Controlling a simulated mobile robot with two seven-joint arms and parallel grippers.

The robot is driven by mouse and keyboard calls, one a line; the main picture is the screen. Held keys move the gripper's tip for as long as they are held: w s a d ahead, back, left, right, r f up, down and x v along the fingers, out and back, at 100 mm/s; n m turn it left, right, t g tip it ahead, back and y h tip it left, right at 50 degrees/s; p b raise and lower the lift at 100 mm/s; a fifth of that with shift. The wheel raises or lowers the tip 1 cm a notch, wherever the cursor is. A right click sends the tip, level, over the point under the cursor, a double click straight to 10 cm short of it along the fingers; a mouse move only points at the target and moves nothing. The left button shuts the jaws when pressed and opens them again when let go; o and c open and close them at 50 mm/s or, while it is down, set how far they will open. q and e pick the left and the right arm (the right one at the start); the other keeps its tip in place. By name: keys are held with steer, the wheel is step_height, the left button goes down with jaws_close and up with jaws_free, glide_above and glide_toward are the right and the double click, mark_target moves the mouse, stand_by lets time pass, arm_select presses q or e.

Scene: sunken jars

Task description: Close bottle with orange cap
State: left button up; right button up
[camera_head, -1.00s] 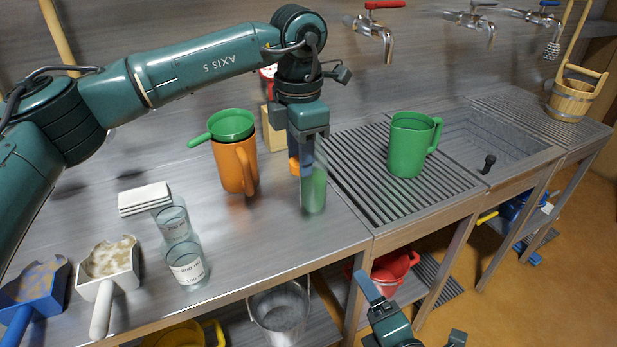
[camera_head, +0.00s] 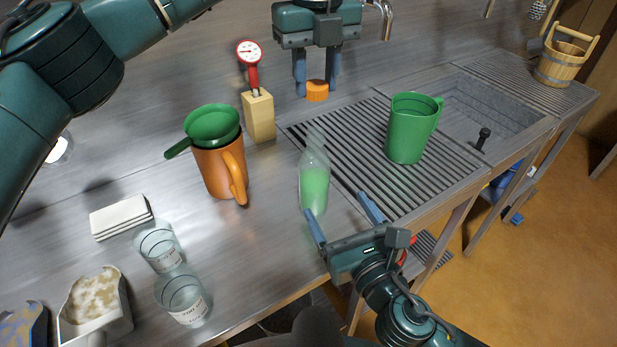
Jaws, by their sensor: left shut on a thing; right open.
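The bottle (camera_head: 314,186) is clear with green liquid in its lower part and stands upright on the steel counter. No cap shows on its neck. The orange cap (camera_head: 317,91) is between the fingers of my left gripper (camera_head: 317,86), which is shut on it, behind and above the bottle and apart from it. My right gripper (camera_head: 340,203) is open, low in front of the bottle, with one finger close to the bottle's lower left side and the other off to its right. Whether a finger touches the bottle I cannot tell.
An orange jug (camera_head: 217,172) with a green funnel (camera_head: 211,125) stands left of the bottle. A wooden block (camera_head: 258,117) holds a red thermometer (camera_head: 250,62). A green jug (camera_head: 407,135) stands on the ribbed drainer at right. Two glass beakers (camera_head: 184,299) are front left.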

mark_target(314, 169)
arm_select(q)
steer(key=shift+s+d, duration=0.1)
arm_select(e)
steer(key=shift+s, duration=0.1)
steer(key=x, duration=1.2)
steer(key=shift+d, duration=0.1)
steer(key=c, duration=1.5)
arm_select(q)
steer(key=shift+f, duration=2.5)
steer(key=shift+f, duration=0.9)
steer(key=shift+f, duration=0.5)
